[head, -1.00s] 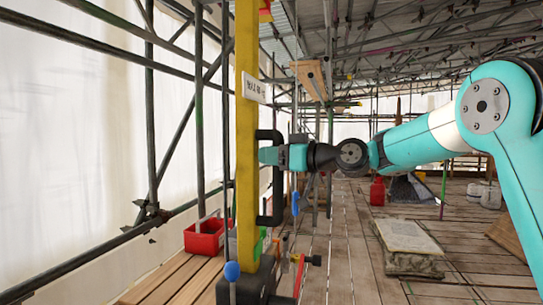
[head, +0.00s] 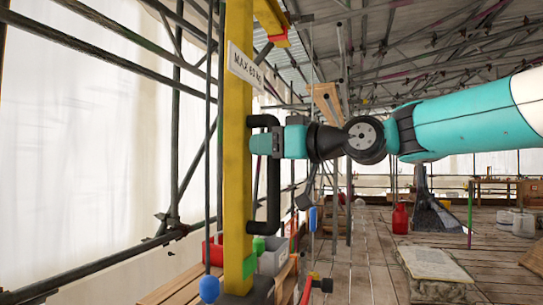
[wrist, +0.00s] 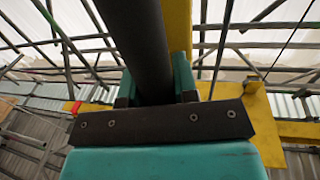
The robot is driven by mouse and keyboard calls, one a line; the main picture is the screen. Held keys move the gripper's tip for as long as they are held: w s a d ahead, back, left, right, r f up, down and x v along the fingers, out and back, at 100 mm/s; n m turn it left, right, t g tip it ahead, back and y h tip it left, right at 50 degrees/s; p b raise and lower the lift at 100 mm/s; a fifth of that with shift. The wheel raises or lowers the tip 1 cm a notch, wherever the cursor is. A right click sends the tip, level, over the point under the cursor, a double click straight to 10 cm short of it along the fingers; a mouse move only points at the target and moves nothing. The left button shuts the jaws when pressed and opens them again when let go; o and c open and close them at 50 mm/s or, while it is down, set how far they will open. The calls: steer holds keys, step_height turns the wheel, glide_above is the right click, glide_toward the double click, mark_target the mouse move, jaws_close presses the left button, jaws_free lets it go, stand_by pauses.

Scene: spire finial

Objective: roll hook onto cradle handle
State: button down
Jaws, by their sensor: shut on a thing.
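A black U-shaped handle (head: 273,195) stands upright on the side of a tall yellow post (head: 238,180). A white sign (head: 245,68) reading "MAX 60 kg" or similar is on the post above it. My gripper (head: 262,144) is shut on the handle's upright bar, in its upper part. In the wrist view the dark round bar of the handle (wrist: 140,45) runs between my two teal fingers (wrist: 155,88). The fingertips' far ends are partly hidden by the bar and post. I cannot pick out a hook for certain.
Scaffold tubes and white sheeting line the left. A stone slab (head: 428,263) and red can (head: 400,219) are on the plank floor at right. Planks between are clear.

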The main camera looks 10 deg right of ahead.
steer(key=c, duration=0.9)
jaws_free()
steer(key=shift+b+v, duration=2.55)
steer(key=shift+v, duration=6.15)
